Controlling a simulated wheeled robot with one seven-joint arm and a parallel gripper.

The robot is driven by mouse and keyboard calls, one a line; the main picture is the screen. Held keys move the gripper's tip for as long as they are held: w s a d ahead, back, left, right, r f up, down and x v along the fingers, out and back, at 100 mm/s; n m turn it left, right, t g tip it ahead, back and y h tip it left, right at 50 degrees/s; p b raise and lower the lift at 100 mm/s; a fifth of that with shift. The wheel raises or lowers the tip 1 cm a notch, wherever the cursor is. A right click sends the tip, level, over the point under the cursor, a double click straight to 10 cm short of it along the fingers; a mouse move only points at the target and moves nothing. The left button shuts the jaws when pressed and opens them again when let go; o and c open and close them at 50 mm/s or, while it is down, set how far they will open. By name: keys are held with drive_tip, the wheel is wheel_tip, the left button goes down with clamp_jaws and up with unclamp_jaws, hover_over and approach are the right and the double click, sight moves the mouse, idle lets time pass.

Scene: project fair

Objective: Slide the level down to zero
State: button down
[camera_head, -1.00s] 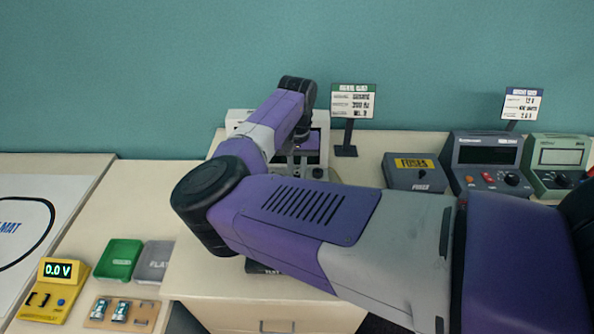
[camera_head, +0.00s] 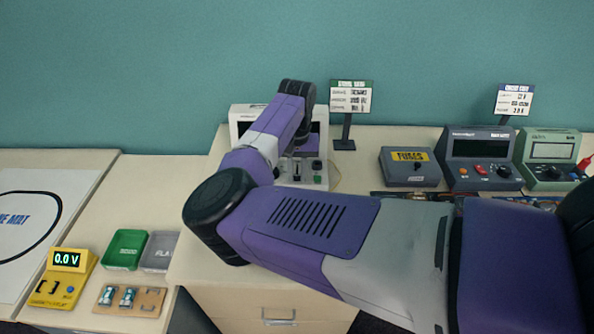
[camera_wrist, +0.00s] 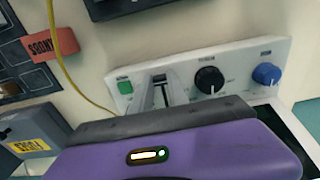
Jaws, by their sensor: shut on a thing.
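The white control panel (camera_wrist: 225,80) fills the middle of the wrist view. It carries a green button (camera_wrist: 125,87), a slider in a slot, a black knob (camera_wrist: 208,79) and a blue knob (camera_wrist: 267,74). My gripper (camera_wrist: 160,90) reaches down to the slider between the green button and the black knob. Its fingers are shut on the slider's handle, which they mostly hide. The slider's exact level cannot be read. In the head view the panel (camera_head: 288,183) is at the back of the table, partly behind my arm.
A grey FUSES box (camera_head: 408,178), a dark meter (camera_head: 481,175) and a green meter (camera_head: 545,178) stand to the right. A yellow meter (camera_head: 66,277) and small trays (camera_head: 124,250) are at left. A yellow wire (camera_wrist: 70,75) lies near the panel.

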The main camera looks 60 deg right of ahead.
sight(297, 176)
drive_tip(key=shift+a, duration=0.15)
drive_tip(key=c, duration=1.3)
unclamp_jaws()
drive_tip(key=shift+r+b, duration=0.75)
drive_tip(key=shift+r, duration=3.15)
